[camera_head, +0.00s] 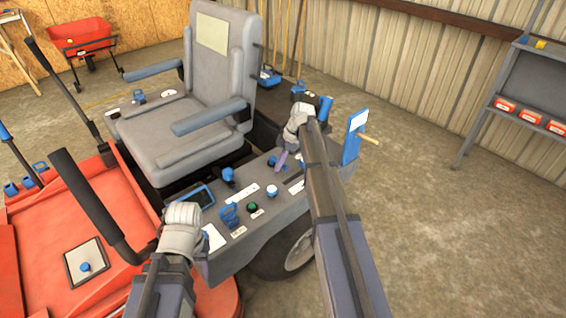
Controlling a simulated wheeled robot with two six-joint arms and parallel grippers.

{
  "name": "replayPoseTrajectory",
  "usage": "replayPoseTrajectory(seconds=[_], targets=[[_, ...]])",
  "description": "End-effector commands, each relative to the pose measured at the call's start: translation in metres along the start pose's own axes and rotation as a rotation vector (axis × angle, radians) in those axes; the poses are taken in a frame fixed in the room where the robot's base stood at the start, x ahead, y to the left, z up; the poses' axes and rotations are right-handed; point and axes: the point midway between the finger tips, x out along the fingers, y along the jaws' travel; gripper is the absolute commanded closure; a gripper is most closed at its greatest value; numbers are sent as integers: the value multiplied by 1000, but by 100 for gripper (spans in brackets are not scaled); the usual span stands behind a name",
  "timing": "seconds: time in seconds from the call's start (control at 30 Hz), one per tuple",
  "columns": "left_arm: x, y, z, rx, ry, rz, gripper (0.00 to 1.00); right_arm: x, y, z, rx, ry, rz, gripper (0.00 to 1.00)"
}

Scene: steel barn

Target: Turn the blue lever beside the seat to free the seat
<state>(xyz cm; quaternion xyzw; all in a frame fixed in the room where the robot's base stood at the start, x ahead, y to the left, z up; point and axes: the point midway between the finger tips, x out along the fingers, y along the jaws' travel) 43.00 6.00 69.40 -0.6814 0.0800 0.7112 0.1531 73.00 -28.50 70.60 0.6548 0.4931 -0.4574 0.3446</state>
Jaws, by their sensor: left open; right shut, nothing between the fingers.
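The grey seat (180,125) stands upright on the red mower, with blue-padded armrests. Several blue controls are beside it: a small knob lever (228,176) on the grey side console, a larger blue handle (229,214) near the front, and a blue upright grip (325,108) behind my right wrist. I cannot tell for certain which is the seat's lever. My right gripper (295,128) is shut and empty above the console's rear part; my arm hides some of it. My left gripper (187,222) is open by the console's front end; its fingertips are mostly hidden.
Two black steering bars (90,200) rise at left. A blue upright panel (353,135) with a wooden handle stands right of my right arm. A red wheelbarrow (82,38) is behind, and a shelf (535,85) at far right. The concrete floor at right is clear.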

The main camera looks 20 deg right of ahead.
Motion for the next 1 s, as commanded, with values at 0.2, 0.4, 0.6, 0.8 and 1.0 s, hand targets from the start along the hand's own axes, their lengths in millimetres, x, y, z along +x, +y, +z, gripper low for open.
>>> replayPoseTrajectory(seconds=[0.2, 0.4, 0.6, 0.8, 1.0], targets=[[-21, -2, 1, 0, 0, 0, 50, -13, -11, -29, 1, 2, 0, 100], [-52, -5, 3, 0, 0, 0, 50, -45, -4, -31, 0, 3, 0, 100], [-81, -8, 5, 0, 0, 0, 50, -75, 2, -33, 0, 3, -1, 100], [-98, -9, 6, 0, 0, 0, 50, -93, 6, -32, 0, 3, -1, 100], [-98, -9, 6, 0, 0, 0, 50, -94, 7, -31, -1, 3, -1, 100]])
